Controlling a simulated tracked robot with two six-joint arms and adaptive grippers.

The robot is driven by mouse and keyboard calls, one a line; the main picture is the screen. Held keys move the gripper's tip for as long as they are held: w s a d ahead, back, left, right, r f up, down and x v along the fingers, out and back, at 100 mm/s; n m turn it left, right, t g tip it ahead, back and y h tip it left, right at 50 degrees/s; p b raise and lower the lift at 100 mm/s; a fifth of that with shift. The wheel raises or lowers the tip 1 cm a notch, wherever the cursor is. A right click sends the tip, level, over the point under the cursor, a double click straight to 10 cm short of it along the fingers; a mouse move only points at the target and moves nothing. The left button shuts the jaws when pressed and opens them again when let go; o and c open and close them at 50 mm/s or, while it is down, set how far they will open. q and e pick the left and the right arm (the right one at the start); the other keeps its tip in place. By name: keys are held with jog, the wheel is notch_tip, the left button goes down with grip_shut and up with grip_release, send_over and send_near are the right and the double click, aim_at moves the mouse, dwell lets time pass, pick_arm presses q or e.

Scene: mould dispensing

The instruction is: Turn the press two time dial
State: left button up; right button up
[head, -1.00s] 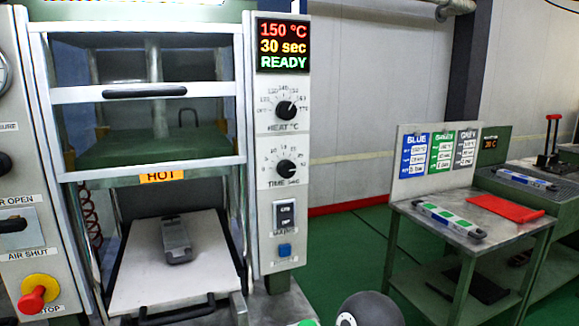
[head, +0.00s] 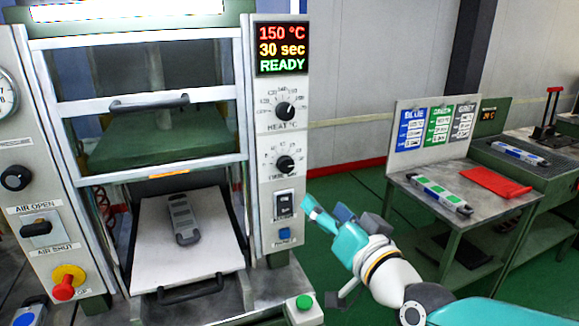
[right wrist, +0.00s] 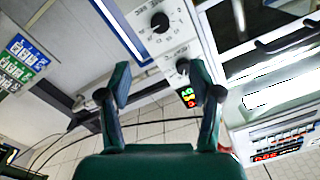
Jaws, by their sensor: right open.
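The press control panel has a display (head: 282,48) reading 150 °C, 30 sec and READY. Below it are the black HEAT dial (head: 285,111) and the black TIME dial (head: 285,165). My right gripper (head: 325,211), teal, is to the right of the panel, lower than the TIME dial and apart from it. In the right wrist view its fingers (right wrist: 160,88) are spread with nothing between them. That view shows the panel upside down, with the TIME dial (right wrist: 160,22) beyond the fingers and the HEAT dial (right wrist: 183,67) partly covered. My left gripper is out of view.
A switch (head: 284,204) and blue button (head: 284,235) lie below the dials. A grey mould (head: 183,220) rests on the white press plate (head: 150,265). A green button box (head: 304,308) stands in front. A side table (head: 410,181) is at right.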

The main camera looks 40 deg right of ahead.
aim_at(287, 167)
jog(key=w+d, duration=0.1)
jog(key=w, duration=0.4)
jog(key=w+d+p, duration=0.1)
jog(key=w, duration=0.5)
jog(key=w+d+p, duration=0.1)
jog(key=w, duration=0.4)
jog(key=shift+w+d, duration=0.2)
jog(key=c, duration=1.1)
jog(key=shift+c, duration=0.2)
jog(key=shift+f+n, duration=0.1)
jog(key=shift+n, duration=0.2)
jog(key=shift+n+b, duration=0.35)
jog(key=shift+n, duration=2.15)
